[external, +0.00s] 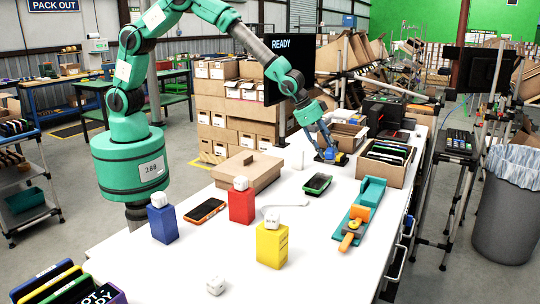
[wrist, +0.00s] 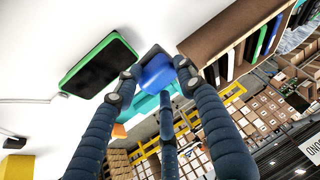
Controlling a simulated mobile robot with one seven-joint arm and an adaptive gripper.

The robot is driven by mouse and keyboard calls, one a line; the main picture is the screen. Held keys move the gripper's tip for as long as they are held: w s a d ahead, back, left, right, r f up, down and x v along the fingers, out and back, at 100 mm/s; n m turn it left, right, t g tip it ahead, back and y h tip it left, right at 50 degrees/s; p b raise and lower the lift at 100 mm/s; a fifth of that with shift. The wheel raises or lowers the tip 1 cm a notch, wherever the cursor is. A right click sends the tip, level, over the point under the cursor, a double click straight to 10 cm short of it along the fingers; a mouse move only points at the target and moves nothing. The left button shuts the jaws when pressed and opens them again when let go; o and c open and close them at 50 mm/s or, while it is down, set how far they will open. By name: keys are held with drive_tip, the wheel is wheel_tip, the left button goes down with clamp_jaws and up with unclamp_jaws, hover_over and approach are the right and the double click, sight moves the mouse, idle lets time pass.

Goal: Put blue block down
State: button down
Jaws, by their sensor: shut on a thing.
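My gripper (external: 326,150) is low over the far part of the white table, its fingers closed around a small blue block. In the wrist view the blue block (wrist: 157,72) sits between the fingertips (wrist: 155,76), which partly cover it. In the external view the block is small and partly hidden by the fingers, with a bit of yellow and a dark patch beside it. I cannot tell whether it touches the table. A larger blue block (external: 163,224) with a white die on top stands upright at the near left.
A green-edged black device (external: 317,184) lies just in front of my gripper; it also shows in the wrist view (wrist: 99,66). An open carton of dark folders (external: 386,170) is to the right.

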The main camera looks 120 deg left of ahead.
drive_tip(key=s+d+f, duration=0.1)
drive_tip(key=s+d, duration=0.2)
drive_tip(key=d, duration=0.6)
drive_tip(key=s+d+f+m+h, duration=0.1)
drive_tip(key=s+d, duration=0.2)
drive_tip(key=d, duration=0.6)
drive_tip(key=s+d+f+m, duration=0.1)
drive_tip(key=s+d, duration=0.2)
drive_tip(key=d, duration=0.6)
drive_tip(key=shift+s+f+g+h, duration=0.2)
drive_tip(key=shift+s+g+h, duration=0.1)
drive_tip(key=shift+s+h, duration=0.1)
drive_tip(key=shift+w, duration=0.25)
drive_tip(key=w, duration=0.5)
drive_tip(key=w+f, duration=0.1)
drive_tip(key=w, duration=0.9)
drive_tip(key=shift+d+f+b, duration=0.1)
drive_tip(key=shift+f+b, duration=0.1)
drive_tip(key=shift+b, duration=0.15)
drive_tip(key=shift+w, duration=0.3)
drive_tip(key=shift+f+b, duration=0.45)
drive_tip(key=shift+f, duration=1.35)
drive_tip(key=shift+f, duration=0.1)
